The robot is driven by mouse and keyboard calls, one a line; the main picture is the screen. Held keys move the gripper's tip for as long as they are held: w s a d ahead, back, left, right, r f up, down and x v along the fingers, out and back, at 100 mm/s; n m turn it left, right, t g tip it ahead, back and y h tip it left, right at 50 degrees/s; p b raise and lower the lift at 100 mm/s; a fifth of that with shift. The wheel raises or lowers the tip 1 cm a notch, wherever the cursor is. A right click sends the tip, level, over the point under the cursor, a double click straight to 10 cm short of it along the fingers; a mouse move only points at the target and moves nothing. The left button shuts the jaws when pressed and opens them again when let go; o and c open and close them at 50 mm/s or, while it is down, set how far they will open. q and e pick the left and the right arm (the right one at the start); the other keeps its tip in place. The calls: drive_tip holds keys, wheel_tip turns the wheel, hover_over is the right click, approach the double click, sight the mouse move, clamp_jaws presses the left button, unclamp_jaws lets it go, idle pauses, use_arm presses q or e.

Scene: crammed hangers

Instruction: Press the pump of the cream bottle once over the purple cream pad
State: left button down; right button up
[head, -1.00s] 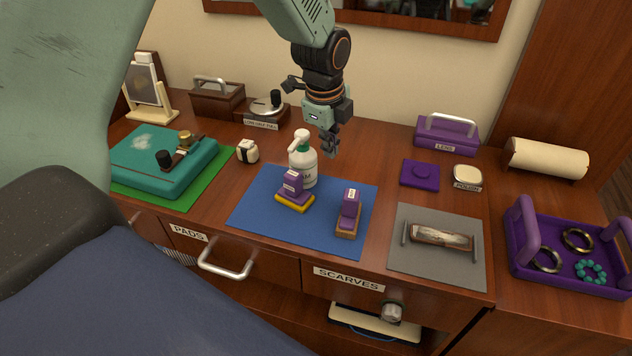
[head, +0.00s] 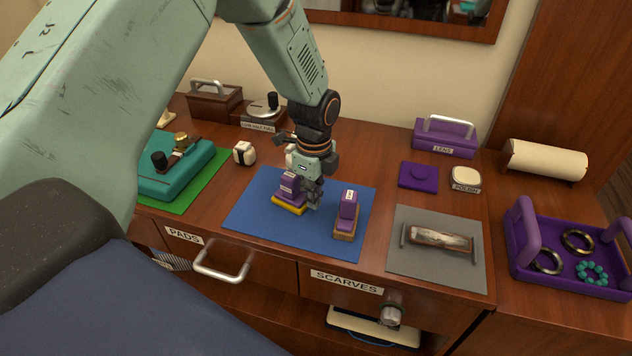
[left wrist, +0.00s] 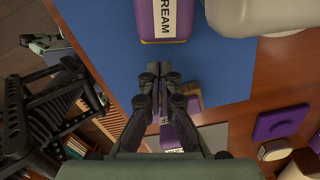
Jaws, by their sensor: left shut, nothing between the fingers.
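The purple cream pad (head: 289,187) with a yellow base stands on the left part of the blue mat (head: 258,215). In the left wrist view its CREAM label shows on the purple block (left wrist: 152,20). The white cream bottle is mostly hidden behind my left gripper (head: 313,198) in the head view; a bit of its white pump (head: 291,149) shows. Its pale body (left wrist: 262,16) is at the top right of the left wrist view. My left gripper is shut and empty, pointing down over the mat, just right of the cream pad and in front of the bottle. My right gripper is not seen.
A second purple pad (head: 347,210) on a wooden base stands right of the gripper. A purple tray (head: 517,245) with bracelets is at far right.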

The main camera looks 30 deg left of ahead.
sight(295, 177)
use_arm(q)
drive_tip(key=shift+w+a+r, duration=0.15)
drive_tip(key=shift+a, duration=0.7)
drive_tip(key=shift+w+a+r, duration=0.1)
drive_tip(key=shift+a, duration=0.75)
drive_tip(key=shift+a, duration=0.1)
drive_tip(key=shift+a+p, duration=0.7)
drive_tip(key=shift+a, duration=0.15)
drive_tip(key=shift+d, duration=0.1)
